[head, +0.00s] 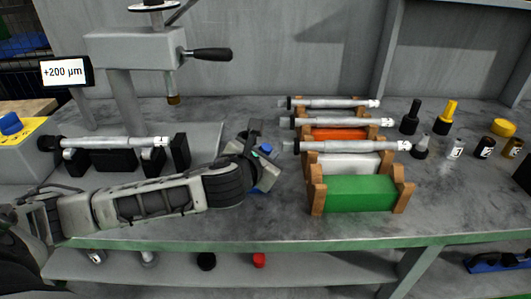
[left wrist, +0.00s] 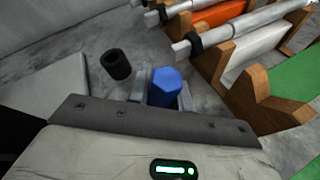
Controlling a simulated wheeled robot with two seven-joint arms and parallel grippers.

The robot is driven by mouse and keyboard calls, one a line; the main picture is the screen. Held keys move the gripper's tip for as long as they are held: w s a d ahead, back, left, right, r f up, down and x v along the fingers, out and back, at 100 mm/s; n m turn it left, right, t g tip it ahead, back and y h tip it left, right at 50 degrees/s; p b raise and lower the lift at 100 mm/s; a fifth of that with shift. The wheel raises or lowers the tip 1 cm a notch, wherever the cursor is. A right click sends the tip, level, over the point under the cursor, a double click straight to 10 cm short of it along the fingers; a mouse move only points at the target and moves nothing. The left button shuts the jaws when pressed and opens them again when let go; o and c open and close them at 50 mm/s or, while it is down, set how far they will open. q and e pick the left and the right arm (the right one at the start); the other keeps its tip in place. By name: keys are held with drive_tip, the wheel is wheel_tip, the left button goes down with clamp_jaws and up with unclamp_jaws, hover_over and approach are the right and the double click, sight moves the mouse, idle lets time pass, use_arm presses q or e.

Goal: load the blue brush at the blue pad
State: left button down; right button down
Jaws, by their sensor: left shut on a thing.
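My left gripper (head: 264,168) is low over the middle of the bench, left of the wooden racks. It is shut on the blue brush (left wrist: 164,86), whose blue faceted end stands between the fingers in the left wrist view. In the head view a small blue part of the brush (head: 265,149) shows at the gripper, and the rest is hidden by it. I cannot make out the blue pad for certain. My right gripper is in neither view.
Wooden racks (head: 316,188) with several metal shafts stand right of the gripper. A black hollow cylinder (left wrist: 116,64) stands close by in the left wrist view. A measuring stand (head: 135,50) and a shaft on supports (head: 115,142) are at left. Small bottles (head: 456,148) are at right.

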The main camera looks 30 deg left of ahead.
use_arm(q)
drive_tip(key=shift+f, duration=0.65)
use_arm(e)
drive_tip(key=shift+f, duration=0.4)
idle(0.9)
